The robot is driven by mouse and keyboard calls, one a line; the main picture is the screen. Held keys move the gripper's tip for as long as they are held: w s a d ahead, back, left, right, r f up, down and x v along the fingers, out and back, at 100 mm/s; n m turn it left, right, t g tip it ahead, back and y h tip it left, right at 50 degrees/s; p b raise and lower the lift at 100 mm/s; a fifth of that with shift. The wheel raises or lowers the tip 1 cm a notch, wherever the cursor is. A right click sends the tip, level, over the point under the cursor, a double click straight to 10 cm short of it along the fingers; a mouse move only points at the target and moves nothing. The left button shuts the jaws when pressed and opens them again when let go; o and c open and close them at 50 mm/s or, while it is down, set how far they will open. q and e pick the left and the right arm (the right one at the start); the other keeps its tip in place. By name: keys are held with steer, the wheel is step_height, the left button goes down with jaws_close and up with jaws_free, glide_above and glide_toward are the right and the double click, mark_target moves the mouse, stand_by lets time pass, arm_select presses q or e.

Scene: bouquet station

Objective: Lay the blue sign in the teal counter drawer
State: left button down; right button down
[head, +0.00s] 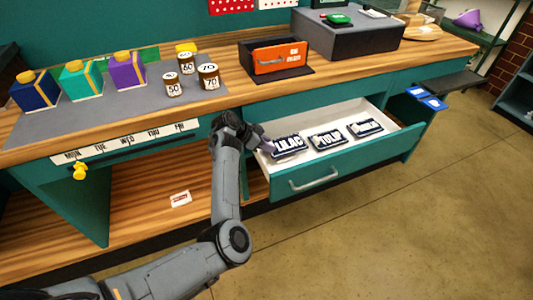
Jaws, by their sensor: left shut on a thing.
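The teal counter drawer (350,167) is pulled open below the counter, with a white inside. Several dark blue signs with white lettering show in it. The leftmost, the blue LILAC sign (289,144), is at the drawer's left end. My left gripper (267,146) reaches over the drawer's left side and is shut on the left end of this sign. The fingertips are small and partly hidden, and I cannot tell whether the sign rests on the drawer floor. The TULIP sign (328,138) and a third sign (365,128) lie to its right. My right gripper is not in view.
An orange-fronted box (281,59) and a grey block (346,38) stand on the wooden counter. Several jars and wrapped boxes stand on a grey mat (100,112). Blue cards (432,103) lie on a dark side ledge at the right. The floor before the drawer is clear.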

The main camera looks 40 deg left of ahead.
arm_select(q)
step_height(320, 180, down, 3)
steer(key=shift+f+b, duration=0.1)
steer(key=shift+b, duration=0.45)
steer(key=shift+f, duration=0.35)
steer(key=shift+f, duration=0.15)
steer(key=c, duration=0.8)
jaws_free()
